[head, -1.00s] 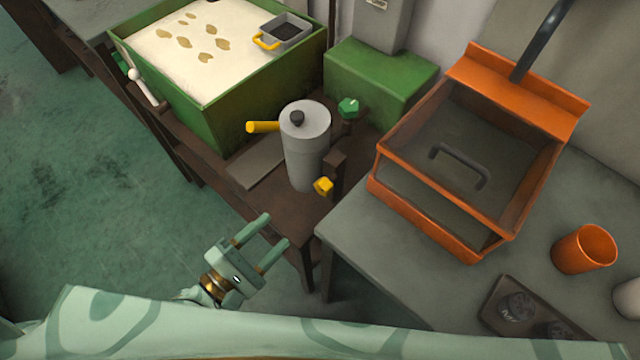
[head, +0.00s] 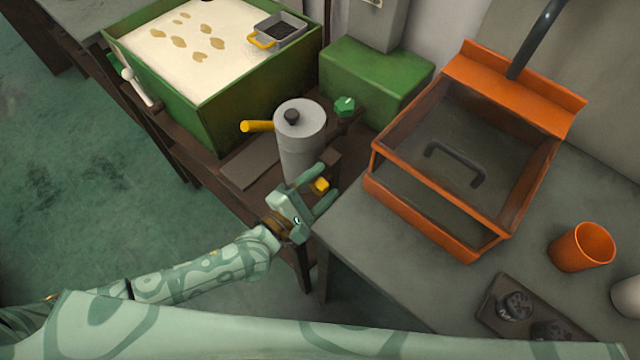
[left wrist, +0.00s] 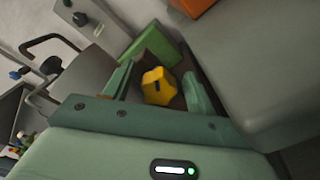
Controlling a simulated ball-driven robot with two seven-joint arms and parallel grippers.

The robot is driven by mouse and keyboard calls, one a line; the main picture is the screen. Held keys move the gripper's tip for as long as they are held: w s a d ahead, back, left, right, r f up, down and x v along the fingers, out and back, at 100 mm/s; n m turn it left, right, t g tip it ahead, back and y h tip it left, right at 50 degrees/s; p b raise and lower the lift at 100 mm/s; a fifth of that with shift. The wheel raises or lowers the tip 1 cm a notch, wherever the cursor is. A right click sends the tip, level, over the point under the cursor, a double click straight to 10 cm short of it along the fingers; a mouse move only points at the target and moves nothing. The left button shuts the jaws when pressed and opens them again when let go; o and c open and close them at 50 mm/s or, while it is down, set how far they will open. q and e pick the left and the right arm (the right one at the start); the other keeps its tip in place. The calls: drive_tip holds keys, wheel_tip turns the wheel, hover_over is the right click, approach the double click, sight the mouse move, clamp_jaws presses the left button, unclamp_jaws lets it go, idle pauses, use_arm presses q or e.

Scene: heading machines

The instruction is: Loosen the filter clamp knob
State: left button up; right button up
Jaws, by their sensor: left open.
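The yellow clamp knob (head: 320,185) sits low beside the grey filter canister (head: 298,150), at a dark post. My left gripper (head: 327,181) is open, with one finger on each side of the knob in the head view. In the left wrist view the knob (left wrist: 158,87) shows as a lobed yellow shape between the two open fingers (left wrist: 157,90). No finger clearly touches it, and I cannot tell how deep it sits between them. My right gripper is not in view.
A yellow handle (head: 257,126) sticks out left of the canister. A green knob (head: 344,105) is behind it. The grey table (head: 350,235) with an orange tray (head: 440,225) stands close on the right. A green vat (head: 215,120) is at the back left.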

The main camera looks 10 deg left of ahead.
use_arm(q)
drive_tip(key=c, duration=1)
drive_tip(key=shift+m, duration=0.3)
drive_tip(key=m+p, duration=0.1)
drive_tip(key=m, duration=0.2)
drive_tip(key=shift+f+m+p, duration=0.15)
drive_tip(key=shift+m+p, duration=0.5)
drive_tip(key=shift+m, duration=0.95)
drive_tip(key=o, duration=1)
